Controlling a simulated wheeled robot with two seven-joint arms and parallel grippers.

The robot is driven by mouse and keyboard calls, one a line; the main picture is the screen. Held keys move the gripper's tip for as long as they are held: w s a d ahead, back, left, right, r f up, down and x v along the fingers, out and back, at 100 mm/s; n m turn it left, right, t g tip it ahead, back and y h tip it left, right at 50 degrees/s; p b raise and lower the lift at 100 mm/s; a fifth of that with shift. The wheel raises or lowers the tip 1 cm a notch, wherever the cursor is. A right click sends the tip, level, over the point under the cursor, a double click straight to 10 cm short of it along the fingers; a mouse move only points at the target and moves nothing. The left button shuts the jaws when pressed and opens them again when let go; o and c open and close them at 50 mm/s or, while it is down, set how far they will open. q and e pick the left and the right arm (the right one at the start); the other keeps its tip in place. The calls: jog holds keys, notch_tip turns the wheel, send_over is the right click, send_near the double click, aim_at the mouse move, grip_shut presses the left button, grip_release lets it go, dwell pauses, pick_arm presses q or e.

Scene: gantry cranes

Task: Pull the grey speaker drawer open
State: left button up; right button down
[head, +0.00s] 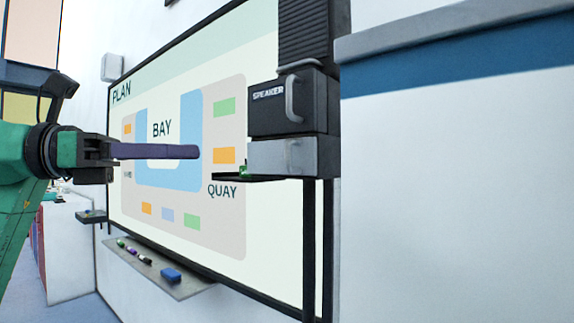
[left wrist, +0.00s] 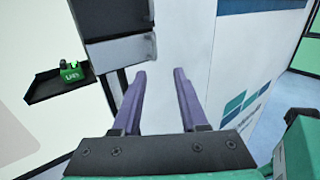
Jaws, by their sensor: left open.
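A black box (head: 270,107) marked "SPEAKER", with a grey upright handle (head: 291,98), hangs at the right edge of the plan board in the head view. In the left wrist view, a dark box (left wrist: 103,20) and a grey box (left wrist: 118,55) show at the top, left of the fingers. My left gripper (head: 197,152) is open and empty, its purple fingers pointing right, apart from the boxes; its fingers also show in the left wrist view (left wrist: 159,74). My right gripper is not in view.
A pen tray (head: 160,270) with markers and a blue eraser (head: 171,275) is under the board. A white panel with a blue stripe (head: 460,78) stands close on the right.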

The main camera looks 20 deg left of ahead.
pick_arm(q)
jog(key=p, duration=0.1)
send_near(286, 155)
jog(key=p+x, duration=0.2)
jog(key=x, duration=0.6)
jog(key=shift+w+d+p, duration=0.1)
jog(key=shift+p, duration=0.3)
jog(key=shift+w+d+f, duration=0.1)
jog(key=shift+w+d, duration=0.05)
jog(key=shift+w, duration=0.2)
jog(key=shift+s, duration=0.15)
jog(key=c, duration=0.7)
grip_shut()
